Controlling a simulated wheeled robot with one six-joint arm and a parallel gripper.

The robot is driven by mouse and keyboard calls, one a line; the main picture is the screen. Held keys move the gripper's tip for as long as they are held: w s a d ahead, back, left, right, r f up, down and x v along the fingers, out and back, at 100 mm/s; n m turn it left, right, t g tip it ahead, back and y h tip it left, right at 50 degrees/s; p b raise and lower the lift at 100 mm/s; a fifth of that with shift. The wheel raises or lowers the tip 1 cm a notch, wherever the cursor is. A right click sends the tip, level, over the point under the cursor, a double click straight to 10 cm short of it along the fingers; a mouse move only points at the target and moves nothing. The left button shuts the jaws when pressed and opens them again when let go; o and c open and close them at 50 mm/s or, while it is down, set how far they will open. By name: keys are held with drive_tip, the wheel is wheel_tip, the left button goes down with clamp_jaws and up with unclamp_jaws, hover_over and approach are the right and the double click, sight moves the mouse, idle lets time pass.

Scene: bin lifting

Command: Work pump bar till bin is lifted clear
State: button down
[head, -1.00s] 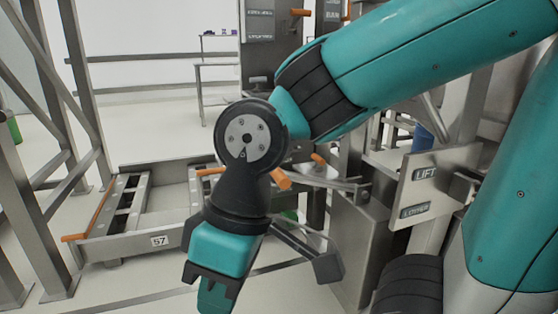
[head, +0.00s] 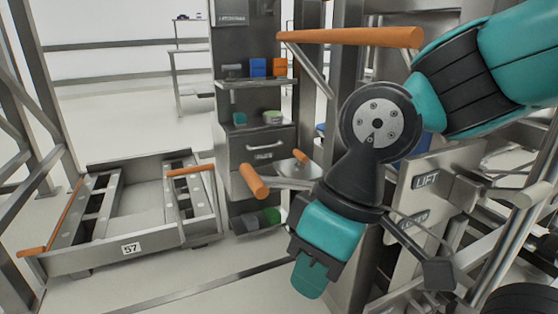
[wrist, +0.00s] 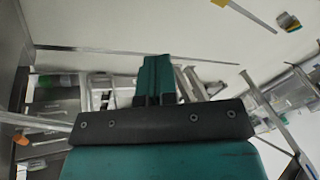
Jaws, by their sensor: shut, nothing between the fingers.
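My gripper (head: 312,278) is shut and empty, pointing down in front of the steel machine. In the wrist view its closed teal fingers (wrist: 152,80) show with nothing between them. A long orange bar (head: 350,38) on a grey arm stands high, above and behind my wrist. A lower grey lever has orange grips (head: 254,181) just left of my wrist. I cannot tell for sure which is the pump bar. My gripper appears apart from both. No bin is clearly identifiable.
A low steel frame marked 57 (head: 130,249) with orange handles lies on the floor at left. A cabinet (head: 258,146) with a drawer and small coloured bins stands behind. Steel posts rise at the far left. Pale floor is open between the frame and the machine.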

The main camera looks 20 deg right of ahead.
wheel_tip(320, 180, up, 12)
drive_tip(key=m+h+p, duration=0.2)
drive_tip(key=m+p, duration=0.5)
drive_tip(key=p, duration=2)
hover_over(254, 174)
drive_tip(key=d, duration=0.3)
drive_tip(key=shift+d, duration=0.15)
drive_tip(key=shift+f, duration=0.1)
drive_tip(key=a+f, duration=0.1)
drive_tip(key=f, duration=0.3)
drive_tip(key=a+f, duration=0.1)
drive_tip(key=f, duration=0.8)
drive_tip(key=shift+a+f, duration=0.3)
drive_tip(key=shift+a, duration=0.1)
drive_tip(key=shift+b, duration=0.3)
